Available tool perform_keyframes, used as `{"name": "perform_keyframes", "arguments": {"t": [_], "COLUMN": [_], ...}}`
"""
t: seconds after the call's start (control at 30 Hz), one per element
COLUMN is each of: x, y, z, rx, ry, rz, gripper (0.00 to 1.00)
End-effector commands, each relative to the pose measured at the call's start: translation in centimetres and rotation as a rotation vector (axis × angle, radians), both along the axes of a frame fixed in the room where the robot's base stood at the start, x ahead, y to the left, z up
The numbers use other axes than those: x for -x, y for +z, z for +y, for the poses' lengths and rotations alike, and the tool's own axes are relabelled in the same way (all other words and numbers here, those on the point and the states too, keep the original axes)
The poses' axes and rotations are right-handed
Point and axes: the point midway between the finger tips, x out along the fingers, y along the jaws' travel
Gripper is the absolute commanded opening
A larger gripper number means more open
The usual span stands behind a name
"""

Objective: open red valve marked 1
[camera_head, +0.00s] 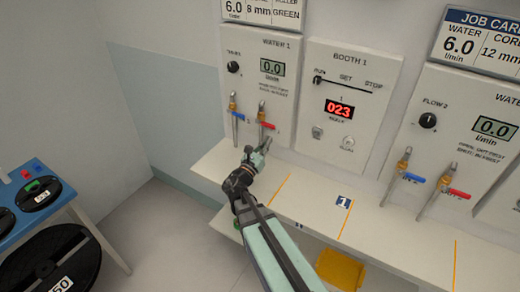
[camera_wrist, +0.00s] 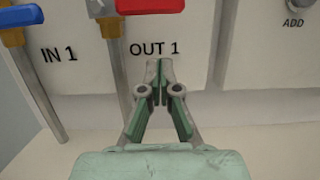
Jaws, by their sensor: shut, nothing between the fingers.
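The red valve handle (camera_head: 268,125) sits on the right-hand pipe of the WATER 1 panel (camera_head: 285,100) and points sideways, across its pipe. In the wrist view the red handle (camera_wrist: 150,5) shows at the top edge, partly cut off, above the label OUT 1. My gripper (camera_head: 266,143) is just below the handle, and a small gap shows between them. In the wrist view my gripper (camera_wrist: 160,68) has its fingertips together, empty, in front of the panel just under OUT 1. The WATER 1 display (camera_head: 272,68) reads 0.0.
A blue-handled valve (camera_head: 238,115) marked IN 1 is close on the left. The BOOTH 1 panel (camera_head: 345,107) stands to the right, showing 023. A white shelf (camera_head: 300,195) runs below the panels. More valves (camera_head: 447,190) are further right.

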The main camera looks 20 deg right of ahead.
Motion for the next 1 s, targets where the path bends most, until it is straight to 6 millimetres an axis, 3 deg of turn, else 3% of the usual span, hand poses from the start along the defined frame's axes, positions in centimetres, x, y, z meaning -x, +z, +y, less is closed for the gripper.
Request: {"name": "perform_keyframes", "arguments": {"t": [0.03,0.23,0.77,1.0], "x": [0.2,0.2,0.2,0.4], "y": [1.6,3.4,3.8,4.0], "z": [0.2,0.3,0.2,-0.8], "rx": [0.001,0.0,0.002,0.024], "ry": [0.002,0.001,0.0,-0.016], "rz": [-0.002,-0.001,0.001,0.034], "gripper": [0.0,0.0,0.0,0.0]}}
